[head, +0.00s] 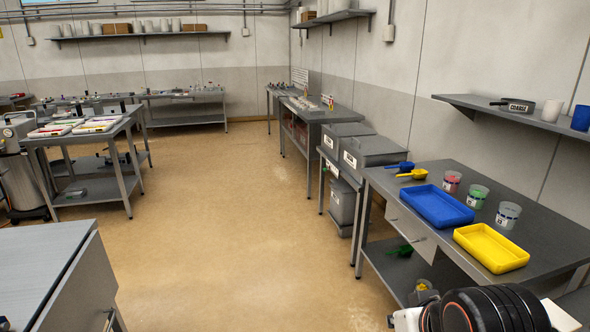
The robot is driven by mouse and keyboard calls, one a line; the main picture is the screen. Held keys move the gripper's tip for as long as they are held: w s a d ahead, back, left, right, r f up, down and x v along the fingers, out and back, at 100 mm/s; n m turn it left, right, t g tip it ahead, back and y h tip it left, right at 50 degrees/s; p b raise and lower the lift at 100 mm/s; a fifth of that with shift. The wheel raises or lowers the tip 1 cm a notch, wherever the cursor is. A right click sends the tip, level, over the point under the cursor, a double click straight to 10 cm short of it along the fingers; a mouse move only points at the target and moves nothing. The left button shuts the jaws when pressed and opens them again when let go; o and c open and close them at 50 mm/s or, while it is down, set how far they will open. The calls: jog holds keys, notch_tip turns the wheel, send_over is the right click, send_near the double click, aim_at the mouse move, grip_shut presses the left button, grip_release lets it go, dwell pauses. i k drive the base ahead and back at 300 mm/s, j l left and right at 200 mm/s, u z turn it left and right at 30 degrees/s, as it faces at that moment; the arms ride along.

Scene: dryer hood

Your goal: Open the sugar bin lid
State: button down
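Two grey bins with grey lids stand side by side on a rack at right centre in the head view: a rear bin (334,147) and a nearer bin (356,163). Both lids, the rear lid (347,129) and the nearer lid (376,150), look closed. Each bin has a small white label too small to read, so I cannot tell which is the sugar bin. Part of my arm shows at the bottom right, well short of the bins. My gripper is not in view.
A table (399,199) with a blue tray (437,206), yellow tray (491,248), scoops and cups stands nearer on the right. Another grey bin (342,205) sits below. A grey cabinet (60,278) is at near left. The floor between is clear.

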aim_at(370, 146)
jog(key=i, duration=2.1)
jog(key=i+z, duration=0.1)
jog(key=i, duration=0.55)
jog(key=i+j+z, duration=0.1)
jog(key=i, duration=0.55)
jog(key=i+j+z, duration=0.1)
jog(key=i, duration=0.5)
jog(key=j, duration=0.1)
